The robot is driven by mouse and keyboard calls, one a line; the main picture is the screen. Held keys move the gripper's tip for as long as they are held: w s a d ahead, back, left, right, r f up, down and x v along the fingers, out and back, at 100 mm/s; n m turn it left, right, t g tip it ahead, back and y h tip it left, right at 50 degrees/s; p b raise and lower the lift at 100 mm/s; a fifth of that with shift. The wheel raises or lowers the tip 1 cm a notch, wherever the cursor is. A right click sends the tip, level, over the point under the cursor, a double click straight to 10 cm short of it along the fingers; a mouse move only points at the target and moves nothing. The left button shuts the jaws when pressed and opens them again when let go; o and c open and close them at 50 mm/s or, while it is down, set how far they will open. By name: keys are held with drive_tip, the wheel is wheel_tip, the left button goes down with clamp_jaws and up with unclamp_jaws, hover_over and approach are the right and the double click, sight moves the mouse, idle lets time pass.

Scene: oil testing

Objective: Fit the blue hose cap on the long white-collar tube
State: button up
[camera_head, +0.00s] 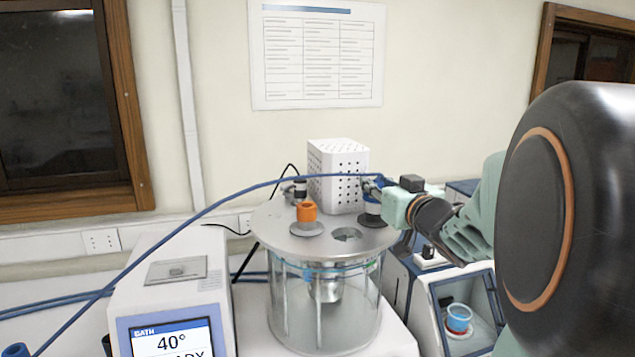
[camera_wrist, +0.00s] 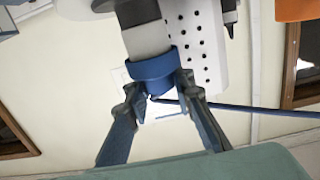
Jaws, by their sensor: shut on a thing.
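My gripper (camera_head: 372,187) is at the right side of the round bath lid and is shut on the blue hose cap. In the wrist view the two dark fingertips (camera_wrist: 160,88) sit on either side of the blue cap (camera_wrist: 153,68). The cap is in line with a tube whose pale white-grey collar (camera_wrist: 147,38) meets the cap's rim. I cannot tell how far the cap sits over the collar. The blue hose (camera_head: 225,200) runs from the cap to the lower left; it also shows in the wrist view (camera_wrist: 255,108).
The metal bath lid (camera_head: 280,235) has an orange cap (camera_head: 306,211) and an open hole (camera_head: 347,234). A white perforated box (camera_head: 338,175) stands behind. The bath controller (camera_head: 175,300) is at left, and another instrument (camera_head: 470,300) with a blue-rimmed cup stands at right.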

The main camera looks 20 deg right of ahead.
drive_tip(key=shift+f+b, duration=0.35)
drive_tip(key=shift+f, duration=0.15)
drive_tip(key=o, duration=0.7)
drive_tip(key=shift+o, duration=0.2)
